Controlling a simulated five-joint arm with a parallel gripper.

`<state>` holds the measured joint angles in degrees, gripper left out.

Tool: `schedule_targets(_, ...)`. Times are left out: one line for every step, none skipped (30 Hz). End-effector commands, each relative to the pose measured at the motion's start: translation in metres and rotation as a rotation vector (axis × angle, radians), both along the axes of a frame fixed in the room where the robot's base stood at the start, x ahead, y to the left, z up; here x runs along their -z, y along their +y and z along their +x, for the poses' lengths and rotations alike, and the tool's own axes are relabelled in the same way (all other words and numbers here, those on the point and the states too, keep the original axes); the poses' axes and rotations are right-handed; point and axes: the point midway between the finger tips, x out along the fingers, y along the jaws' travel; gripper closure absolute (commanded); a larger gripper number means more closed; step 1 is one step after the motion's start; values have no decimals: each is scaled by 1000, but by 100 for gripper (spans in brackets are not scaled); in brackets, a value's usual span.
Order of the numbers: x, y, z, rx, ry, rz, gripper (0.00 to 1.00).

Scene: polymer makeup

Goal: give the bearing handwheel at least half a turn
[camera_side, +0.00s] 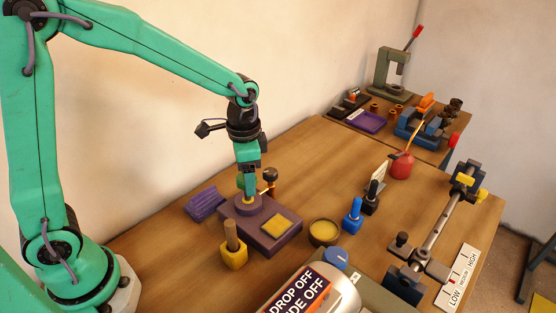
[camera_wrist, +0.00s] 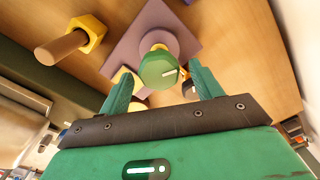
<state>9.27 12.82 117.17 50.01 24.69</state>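The hub is on a purple block (camera_side: 254,238), which has a yellow square plate on top. My gripper (camera_wrist: 160,72) is open, with one green fingertip on each side of the disc. Gaps show between the disc and both fingers, so I see no contact. In the side view my gripper (camera_side: 247,188) points down over the hub, just above a yellow ring. There the green disc cannot be told from my green fingers.
A yellow nut-shaped piece with a wooden handle (camera_side: 233,249) stands close in front of the block. A purple ribbed piece (camera_side: 205,204) lies left. A round tin (camera_side: 323,233), blue bottle (camera_side: 352,217) and black bottle (camera_side: 371,199) stand right. A dark-knobbed post (camera_side: 270,177) rises behind my gripper.

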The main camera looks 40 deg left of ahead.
Motion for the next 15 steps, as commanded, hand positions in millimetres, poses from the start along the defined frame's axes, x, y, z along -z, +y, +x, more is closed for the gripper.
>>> schedule_targets(0,0,0,0,1,1,35)
schedule_targets(0,0,0,0,1,1,35)
schedule_targets(0,0,0,0,1,1,35)
schedule_targets(0,0,0,0,0,0,35)
schedule_targets(-1,0,0,0,0,0,35)
schedule_targets(-2,0,0,0,0,0,35)
schedule_targets(-3,0,0,0,0,0,35)
schedule_targets(-4,0,0,0,0,0,35)
schedule_targets(-7,0,0,0,0,0,35)
schedule_targets(-9,0,0,0,-1,-1,35)
schedule_targets(-12,0,0,0,-2,0,35)
schedule_targets(-16,0,0,0,-2,0,35)
schedule_targets(-19,0,0,0,-2,0,35)
schedule_targets(-23,0,1,0,-3,-1,35)
schedule_targets(-28,0,0,0,-3,-1,35)
